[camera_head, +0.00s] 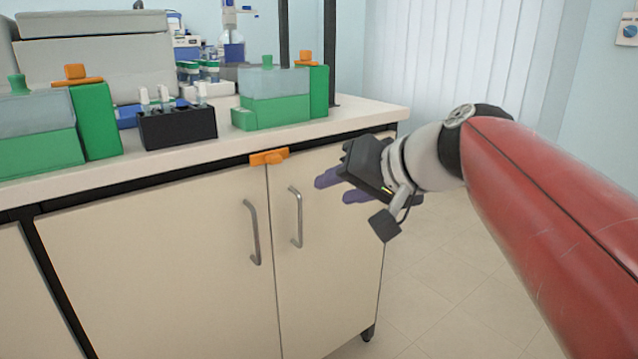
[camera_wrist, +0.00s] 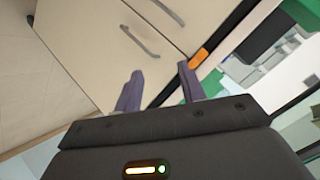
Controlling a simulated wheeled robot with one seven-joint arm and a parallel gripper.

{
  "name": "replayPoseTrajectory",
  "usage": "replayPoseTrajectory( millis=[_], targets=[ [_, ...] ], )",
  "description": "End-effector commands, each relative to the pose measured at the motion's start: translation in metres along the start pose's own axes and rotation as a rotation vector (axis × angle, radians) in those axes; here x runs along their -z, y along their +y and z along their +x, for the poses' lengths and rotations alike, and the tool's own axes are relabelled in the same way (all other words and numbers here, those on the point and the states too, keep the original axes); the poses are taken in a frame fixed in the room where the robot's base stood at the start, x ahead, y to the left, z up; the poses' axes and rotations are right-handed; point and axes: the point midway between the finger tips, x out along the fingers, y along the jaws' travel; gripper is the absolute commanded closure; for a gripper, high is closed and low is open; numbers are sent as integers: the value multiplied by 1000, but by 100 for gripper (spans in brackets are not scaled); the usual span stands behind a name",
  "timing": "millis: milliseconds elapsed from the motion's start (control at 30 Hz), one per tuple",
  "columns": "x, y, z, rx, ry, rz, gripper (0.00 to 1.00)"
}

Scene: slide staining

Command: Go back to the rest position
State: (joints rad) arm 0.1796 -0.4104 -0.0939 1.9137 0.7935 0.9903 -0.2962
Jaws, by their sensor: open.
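My gripper (camera_head: 330,188) is at the end of my red arm, in front of the right cabinet door and below the bench top in the head view. Its two purple fingers are apart and nothing is between them. In the wrist view the fingers of my gripper (camera_wrist: 158,88) are also spread and empty, with the cabinet front behind them. I cannot tell the exact gap between the fingers and the cabinet.
The bench (camera_head: 375,112) holds a green staining box (camera_head: 275,112), another green box (camera_head: 40,150) and a black rack (camera_head: 178,127). An orange piece (camera_head: 268,157) sits at the bench edge above two door handles (camera_head: 252,232). The floor (camera_head: 430,290) to the right is clear.

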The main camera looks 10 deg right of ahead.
Motion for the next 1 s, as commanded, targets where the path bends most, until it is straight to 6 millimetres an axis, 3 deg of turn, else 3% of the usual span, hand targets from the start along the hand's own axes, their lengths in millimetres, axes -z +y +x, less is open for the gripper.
replayPoseTrajectory(
  millis=[167, 267, 367, 500, 633, 800, 1000],
  targets=[
    [-1, 0, 0, -2, -2, -1, 60],
    [-19, 3, -1, -43, -39, -14, 60],
    [-63, 16, -3, -147, -123, -60, 60],
    [-133, 48, -13, -333, -244, -166, 60],
    [-176, 78, -24, -465, -310, -265, 60],
    [-197, 96, -30, -537, -336, -326, 60],
    [-198, 97, -29, -539, -337, -327, 60]
  ],
)
